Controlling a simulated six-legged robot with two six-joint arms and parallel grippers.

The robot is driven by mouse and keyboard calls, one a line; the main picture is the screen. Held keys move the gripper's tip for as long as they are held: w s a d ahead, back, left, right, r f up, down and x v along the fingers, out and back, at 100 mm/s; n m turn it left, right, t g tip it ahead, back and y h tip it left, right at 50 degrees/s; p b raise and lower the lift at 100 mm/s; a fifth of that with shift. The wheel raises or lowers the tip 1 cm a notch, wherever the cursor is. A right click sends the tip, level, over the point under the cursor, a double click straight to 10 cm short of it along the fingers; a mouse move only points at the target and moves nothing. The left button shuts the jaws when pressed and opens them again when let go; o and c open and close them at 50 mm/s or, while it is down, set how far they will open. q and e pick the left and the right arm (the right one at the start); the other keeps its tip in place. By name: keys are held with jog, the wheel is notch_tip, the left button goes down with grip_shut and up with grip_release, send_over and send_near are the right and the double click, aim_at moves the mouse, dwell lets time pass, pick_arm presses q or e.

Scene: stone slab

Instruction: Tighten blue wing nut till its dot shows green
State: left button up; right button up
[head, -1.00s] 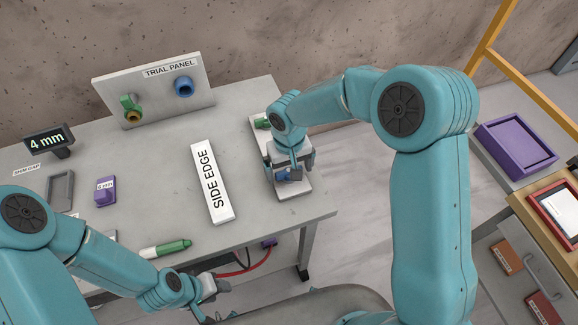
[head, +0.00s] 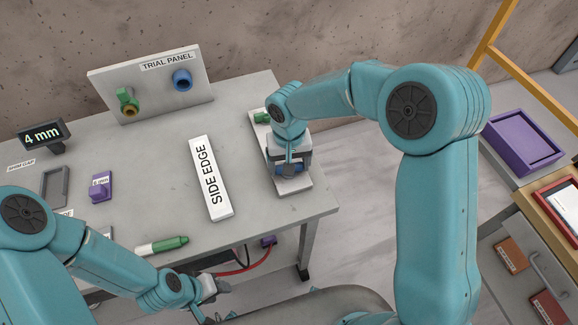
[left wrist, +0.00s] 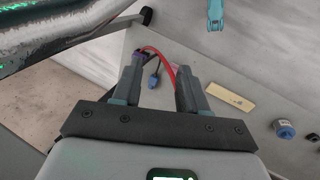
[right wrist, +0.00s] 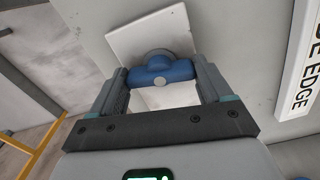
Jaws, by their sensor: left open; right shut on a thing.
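The blue wing nut (right wrist: 157,68) sits on a white plate (right wrist: 140,38) in the right wrist view. A round pale grey dot shows on its hub; I see no green on it. My right gripper (right wrist: 162,78) is shut on the nut, one finger at each wing end. In the head view the blue nut (head: 290,168) is partly hidden under my right gripper (head: 288,172), at the near end of the white plate (head: 294,187). My left gripper (head: 220,290) is open and empty by the table's front edge; its fingers show in the left wrist view (left wrist: 155,85).
A green part (head: 262,118) is at the plate's far end. The "SIDE EDGE" bar (head: 212,178) lies left of the plate. The trial panel (head: 150,85) stands behind. A green-and-white marker-like thing (head: 163,245) lies near the front edge. Red cable (head: 245,265) hangs below.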

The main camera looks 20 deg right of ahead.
jog(key=m+b, duration=0.3)
jog(key=shift+f, duration=0.15)
jog(key=shift+r+m+b, duration=0.2)
jog(key=shift+m+b, duration=0.85)
jog(key=shift+m, duration=0.55)
jog(key=o, duration=1)
jog(key=shift+r, duration=0.15)
jog(key=shift+w+r, duration=0.1)
jog(key=shift+r, duration=0.3)
notch_tip(320, 180, up, 15)
jog(key=shift+r+p, duration=0.2)
jog(key=shift+p, duration=0.25)
